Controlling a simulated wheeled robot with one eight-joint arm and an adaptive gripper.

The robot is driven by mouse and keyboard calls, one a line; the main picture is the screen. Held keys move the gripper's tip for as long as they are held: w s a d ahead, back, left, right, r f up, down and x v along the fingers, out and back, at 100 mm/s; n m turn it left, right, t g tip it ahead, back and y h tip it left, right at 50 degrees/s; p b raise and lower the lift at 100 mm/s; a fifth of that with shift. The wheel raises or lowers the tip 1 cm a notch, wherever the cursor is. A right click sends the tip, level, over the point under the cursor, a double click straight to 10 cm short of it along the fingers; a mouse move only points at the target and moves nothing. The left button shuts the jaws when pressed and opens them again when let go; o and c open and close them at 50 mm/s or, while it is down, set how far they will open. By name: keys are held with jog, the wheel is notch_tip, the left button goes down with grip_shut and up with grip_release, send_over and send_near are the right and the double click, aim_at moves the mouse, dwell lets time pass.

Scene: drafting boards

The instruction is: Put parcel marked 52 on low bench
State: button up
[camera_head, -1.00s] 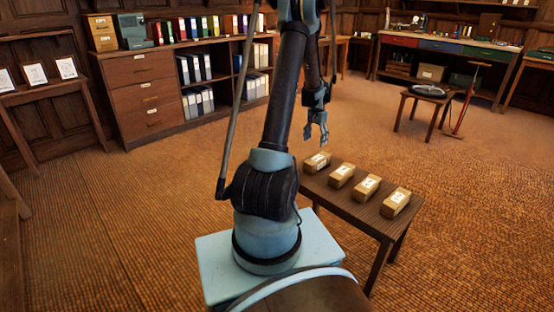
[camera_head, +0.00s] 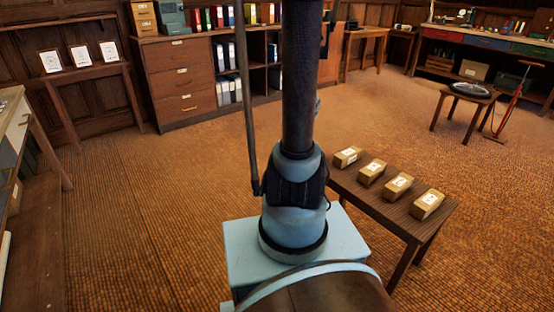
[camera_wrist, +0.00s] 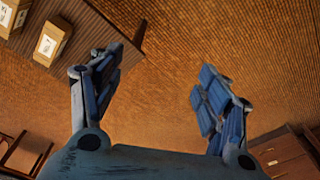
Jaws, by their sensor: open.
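Several brown parcels with white labels stand in a row on a dark wooden table (camera_head: 385,205) to the right of my arm. They are the far parcel (camera_head: 347,157), two middle parcels (camera_head: 371,172) (camera_head: 397,186) and the near parcel (camera_head: 428,204). The label marks are too small to read, so I cannot tell which is 52. My gripper (camera_wrist: 158,75) is open and empty in the wrist view, over carpet beside the table edge. Two parcels (camera_wrist: 53,40) (camera_wrist: 13,14) show there at upper left. My arm mostly hides the gripper in the head view. I cannot tell which furniture is the low bench.
A small table (camera_head: 467,97) bearing a round dark object stands at the back right, with a red stand (camera_head: 506,106) beside it. A drawer cabinet (camera_head: 182,85) and binder shelves line the back. A desk (camera_head: 12,115) is at left. Open carpet lies between.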

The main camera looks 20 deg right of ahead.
jog(key=s+a+f+n, duration=0.2)
jog(key=s+a+n, duration=0.1)
jog(key=s+a, duration=0.5)
jog(key=s+a+f+n+t, duration=0.1)
jog(key=s+a+f+n, duration=0.2)
jog(key=s+a, duration=0.5)
jog(key=shift+s+f+n, duration=0.15)
jog(key=shift+s+n, duration=0.35)
jog(key=shift+s, duration=2.65)
